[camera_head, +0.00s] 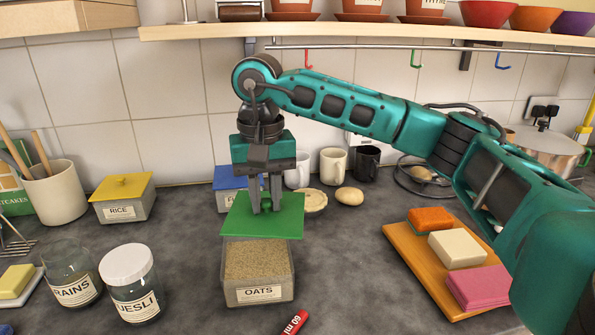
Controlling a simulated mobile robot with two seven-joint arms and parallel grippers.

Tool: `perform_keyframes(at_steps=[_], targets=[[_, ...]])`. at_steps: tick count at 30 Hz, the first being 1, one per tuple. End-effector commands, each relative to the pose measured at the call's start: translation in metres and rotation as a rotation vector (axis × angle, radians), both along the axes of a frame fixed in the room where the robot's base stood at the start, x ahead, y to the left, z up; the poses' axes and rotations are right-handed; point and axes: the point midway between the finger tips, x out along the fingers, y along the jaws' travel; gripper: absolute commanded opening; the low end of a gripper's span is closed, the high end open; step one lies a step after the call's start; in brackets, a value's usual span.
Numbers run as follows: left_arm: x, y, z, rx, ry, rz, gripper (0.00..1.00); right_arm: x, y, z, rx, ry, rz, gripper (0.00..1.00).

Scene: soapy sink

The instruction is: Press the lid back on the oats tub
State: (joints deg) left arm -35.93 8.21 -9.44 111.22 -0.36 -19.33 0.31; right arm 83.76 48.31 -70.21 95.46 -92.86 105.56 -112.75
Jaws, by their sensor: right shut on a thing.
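The oats tub (258,294) is a clear square container with an "OATS" label, standing on the dark worktop in the middle of the view. Tan oats show inside it. The green square lid (285,218) is level above the back of the tub and hides its rear rim. The lid appears raised off the tub, though the exact gap is hard to tell. My right gripper (265,206) points down and is shut on the lid's small green knob. My left gripper is not in view.
The muesli jar (129,286) and grains jar (72,272) stand left of the tub. The rice tub (123,206) and a blue-lidded tub (230,178) are behind. A red 60 ml spoon handle (294,323) lies in front.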

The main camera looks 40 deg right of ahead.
Motion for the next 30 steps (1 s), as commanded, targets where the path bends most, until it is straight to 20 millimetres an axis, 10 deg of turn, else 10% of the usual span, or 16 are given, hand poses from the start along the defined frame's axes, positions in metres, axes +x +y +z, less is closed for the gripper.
perform_keyframes(at_steps=[30], targets=[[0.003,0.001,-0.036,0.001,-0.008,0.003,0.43,0.001,0.02,-0.066,0.003,0.0,0.189,0.0]])
